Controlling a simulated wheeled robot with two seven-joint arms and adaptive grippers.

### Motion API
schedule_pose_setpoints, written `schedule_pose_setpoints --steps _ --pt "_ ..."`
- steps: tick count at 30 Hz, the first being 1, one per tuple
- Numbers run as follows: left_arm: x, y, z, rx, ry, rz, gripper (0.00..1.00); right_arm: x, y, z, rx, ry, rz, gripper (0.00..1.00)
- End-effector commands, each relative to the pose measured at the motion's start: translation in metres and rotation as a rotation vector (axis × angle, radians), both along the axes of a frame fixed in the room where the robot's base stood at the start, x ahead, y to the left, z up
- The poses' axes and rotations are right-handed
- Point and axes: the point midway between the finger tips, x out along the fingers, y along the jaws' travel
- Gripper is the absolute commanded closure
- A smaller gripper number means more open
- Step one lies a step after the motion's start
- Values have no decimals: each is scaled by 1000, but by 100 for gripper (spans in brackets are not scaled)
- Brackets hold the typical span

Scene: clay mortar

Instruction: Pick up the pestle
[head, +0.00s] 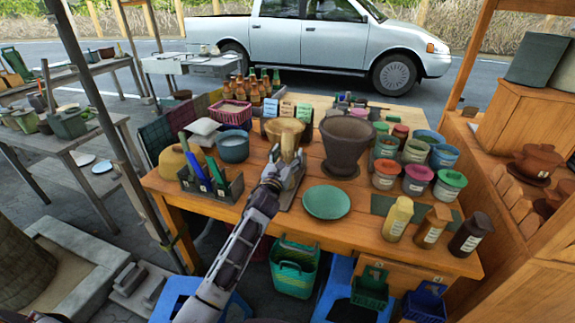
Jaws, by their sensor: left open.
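A tan, upright wooden piece that looks like the pestle (288,146) stands near the middle of the wooden table, in front of a wooden bowl (281,128). My left gripper (285,166) is open and reaches to its lower part. I cannot tell whether the fingers are around it or just in front of it, and its lower end is hidden by the gripper. The large dark brown clay mortar (346,142) stands to the right, apart from the gripper. My right gripper is not in view.
A green plate (326,202) lies just right of my left gripper. Several lidded tubs and jars (384,174) crowd the right side. A blue pot (233,147) and a dark caddy (213,186) stand to the left. Bottles (256,95) stand behind.

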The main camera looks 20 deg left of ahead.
Motion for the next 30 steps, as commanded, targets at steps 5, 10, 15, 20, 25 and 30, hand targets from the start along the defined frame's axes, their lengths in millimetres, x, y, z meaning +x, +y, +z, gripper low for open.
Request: schedule_pose_setpoints --steps 5,10,15,20,25,30 --pt "0 0 0 0 0 0 35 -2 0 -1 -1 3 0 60" --pt "0 0 0 0 0 0 48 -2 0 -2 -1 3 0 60" --pt "0 0 0 0 0 0 70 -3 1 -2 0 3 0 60" --pt "0 0 0 0 0 0 91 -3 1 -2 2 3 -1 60" --pt "0 0 1 0 -2 0 100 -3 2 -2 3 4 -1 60" --pt "0 0 2 0 -2 0 100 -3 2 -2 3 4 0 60"
